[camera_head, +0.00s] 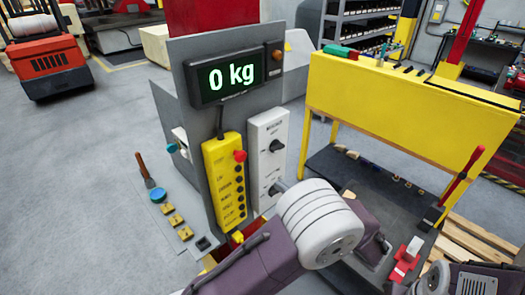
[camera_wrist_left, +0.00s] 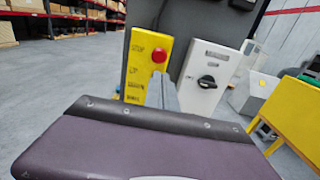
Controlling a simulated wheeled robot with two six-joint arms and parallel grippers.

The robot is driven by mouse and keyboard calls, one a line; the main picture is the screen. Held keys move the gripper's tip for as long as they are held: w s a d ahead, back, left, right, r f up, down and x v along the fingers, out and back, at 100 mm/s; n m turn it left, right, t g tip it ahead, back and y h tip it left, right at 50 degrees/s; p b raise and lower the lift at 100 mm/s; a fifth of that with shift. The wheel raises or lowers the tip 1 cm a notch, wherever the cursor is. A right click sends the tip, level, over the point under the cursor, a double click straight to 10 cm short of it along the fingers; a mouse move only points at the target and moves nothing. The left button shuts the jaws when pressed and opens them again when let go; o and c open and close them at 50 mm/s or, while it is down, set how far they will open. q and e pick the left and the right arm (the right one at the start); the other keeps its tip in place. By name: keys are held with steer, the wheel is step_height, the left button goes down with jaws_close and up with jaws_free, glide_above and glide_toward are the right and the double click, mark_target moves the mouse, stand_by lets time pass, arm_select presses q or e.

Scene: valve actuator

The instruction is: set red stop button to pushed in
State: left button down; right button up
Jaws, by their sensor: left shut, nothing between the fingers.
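The red stop button (camera_head: 240,156) is a round red knob at the upper right of a yellow control box (camera_head: 210,159) on the grey upright panel. In the left wrist view, the button (camera_wrist_left: 159,56) shows near the top of the yellow box (camera_wrist_left: 138,78). How far the button stands out is unclear.
A white panel (camera_head: 267,130) with black knobs (camera_head: 277,146) is right of the yellow box. A display (camera_head: 230,76) reading 0 kg is above. A yellow bench (camera_head: 390,105), a red lever (camera_head: 453,175) and a red-and-white part (camera_head: 407,258) are at right.

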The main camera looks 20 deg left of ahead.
arm_select(q)
steer(key=p, duration=0.6)
glide_toward(243, 159)
steer(key=x, duration=0.6)
steer(key=shift+r, duration=0.3)
steer(key=shift+w+a+f, duration=0.15)
steer(key=shift+w+a, duration=0.05)
steer(key=shift+a, duration=0.15)
